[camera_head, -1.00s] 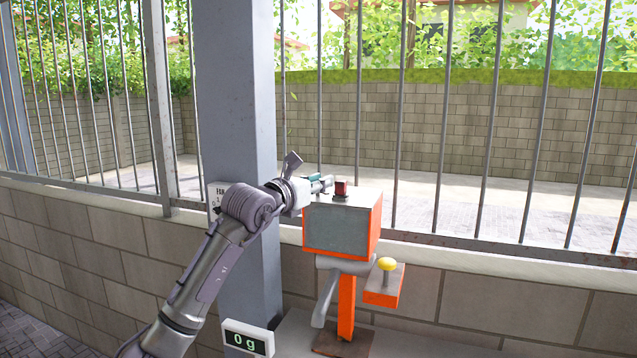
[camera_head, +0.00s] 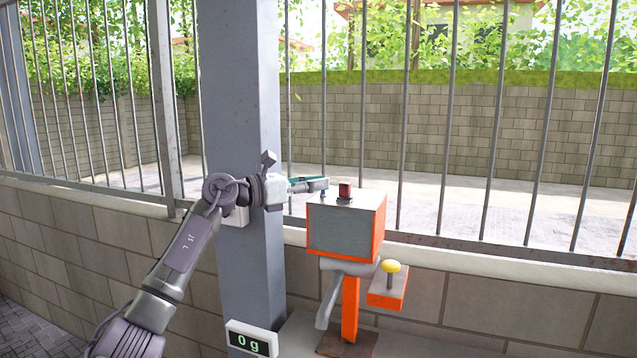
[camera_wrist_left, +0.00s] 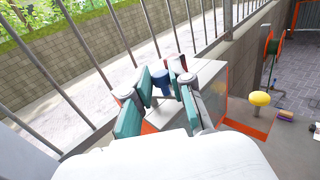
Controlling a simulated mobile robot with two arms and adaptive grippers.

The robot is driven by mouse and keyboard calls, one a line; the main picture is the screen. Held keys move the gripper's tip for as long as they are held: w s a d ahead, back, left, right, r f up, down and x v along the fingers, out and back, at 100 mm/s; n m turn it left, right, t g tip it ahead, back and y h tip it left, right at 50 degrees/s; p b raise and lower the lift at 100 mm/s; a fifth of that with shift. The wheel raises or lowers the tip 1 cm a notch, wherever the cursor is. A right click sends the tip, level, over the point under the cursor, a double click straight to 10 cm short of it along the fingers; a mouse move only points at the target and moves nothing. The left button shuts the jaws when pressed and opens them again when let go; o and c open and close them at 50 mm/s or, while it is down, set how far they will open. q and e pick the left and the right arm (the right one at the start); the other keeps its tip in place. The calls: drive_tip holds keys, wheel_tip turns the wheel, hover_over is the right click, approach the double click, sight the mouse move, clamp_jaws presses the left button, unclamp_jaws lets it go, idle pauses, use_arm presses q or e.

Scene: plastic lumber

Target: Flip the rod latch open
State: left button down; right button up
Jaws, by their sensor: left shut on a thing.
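A grey box with orange sides (camera_head: 340,228) stands on an orange post. On its top sit a red block (camera_head: 345,190) and a small blue peg (camera_head: 323,193) near the left edge. My left gripper (camera_head: 320,184) reaches in from the left at the box's top edge, just left of the red block. In the left wrist view my left gripper (camera_wrist_left: 163,88) has its teal fingers shut on the blue peg (camera_wrist_left: 160,80), with the red block (camera_wrist_left: 177,64) just beyond. I cannot tell which part is the rod latch. My right gripper is not in view.
A grey pillar (camera_head: 240,110) stands close behind my left wrist. A metal fence (camera_head: 448,130) on a low wall runs behind the box. A yellow knob (camera_head: 391,266) on an orange block sits at the right. A display reading 0 g (camera_head: 250,339) is below.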

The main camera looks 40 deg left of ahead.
use_arm(q)
drive_tip(key=m+g+h+p, duration=0.1)
drive_tip(key=a+m+g+h+p, duration=0.1)
drive_tip(key=h, duration=0.1)
drive_tip(key=shift+r+m+p, duration=0.15)
drive_tip(key=shift+m+p, duration=0.15)
drive_tip(key=m+g+h+p, duration=0.1)
drive_tip(key=g+h+p, duration=0.1)
drive_tip(key=shift+w+a+m+p, duration=0.1)
drive_tip(key=shift+a+m+p, duration=0.1)
drive_tip(key=shift+m+p, duration=0.15)
drive_tip(key=shift+a+f+m+g+h+p, duration=0.1)
drive_tip(key=shift+f+m+g+h+p, duration=0.1)
drive_tip(key=shift+m+g+h+p, duration=0.3)
drive_tip(key=shift+f, duration=0.15)
drive_tip(key=c, duration=1)
unclamp_jaws()
